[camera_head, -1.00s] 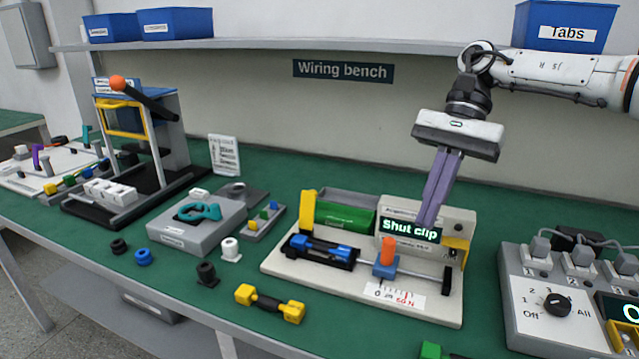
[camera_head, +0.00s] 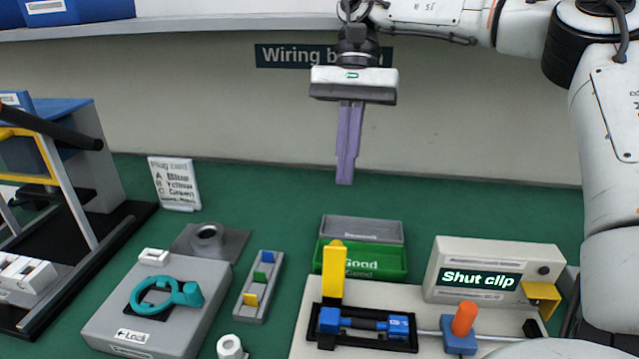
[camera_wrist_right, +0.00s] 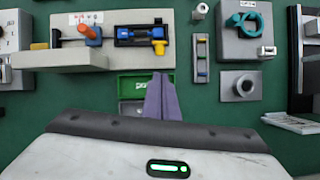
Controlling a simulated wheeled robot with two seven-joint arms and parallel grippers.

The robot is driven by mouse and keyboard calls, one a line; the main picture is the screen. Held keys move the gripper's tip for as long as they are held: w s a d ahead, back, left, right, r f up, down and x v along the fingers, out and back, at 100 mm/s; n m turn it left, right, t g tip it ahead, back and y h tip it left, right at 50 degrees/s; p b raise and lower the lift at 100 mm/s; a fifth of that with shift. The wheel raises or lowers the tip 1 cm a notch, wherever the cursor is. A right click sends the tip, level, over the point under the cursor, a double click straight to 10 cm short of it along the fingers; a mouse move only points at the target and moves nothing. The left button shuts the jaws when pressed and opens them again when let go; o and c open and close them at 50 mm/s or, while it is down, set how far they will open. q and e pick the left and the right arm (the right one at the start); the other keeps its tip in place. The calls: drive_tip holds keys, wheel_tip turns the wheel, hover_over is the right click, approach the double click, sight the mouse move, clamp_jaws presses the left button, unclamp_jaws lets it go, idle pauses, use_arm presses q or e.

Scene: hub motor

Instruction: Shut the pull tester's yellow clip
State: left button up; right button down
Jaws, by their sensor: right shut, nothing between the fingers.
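The pull tester (camera_head: 430,292) is a pale base with a back panel whose screen reads "Shut clip" (camera_head: 479,281). Its yellow clip (camera_head: 333,270) stands upright at the left end of a black cradle, raised and open. A blue-ended part (camera_head: 366,325) with a dark middle lies in the cradle. The clip also shows in the right wrist view (camera_wrist_right: 159,47). My right gripper (camera_head: 345,183) has long purple fingers pointing down, shut and empty. It is above and behind the clip, apart from it; the fingers also show in the right wrist view (camera_wrist_right: 163,98). My left gripper is not in view.
A green "Good" bin (camera_head: 385,262) and a grey bin (camera_head: 361,229) sit behind the tester. An orange-topped lever (camera_head: 464,319) is right of the cradle. A grey fixture with a teal clamp (camera_head: 165,297) and a block rack (camera_head: 259,285) are left.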

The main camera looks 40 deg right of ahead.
drive_tip(key=b, duration=0.1)
approach(335, 269)
wheel_tip(335, 269, down, 4)
drive_tip(key=w+d, duration=0.1)
drive_tip(key=d, duration=0.1)
drive_tip(key=shift+a+f, duration=0.1)
drive_tip(key=shift+f, duration=0.45)
drive_tip(key=shift+r, duration=0.1)
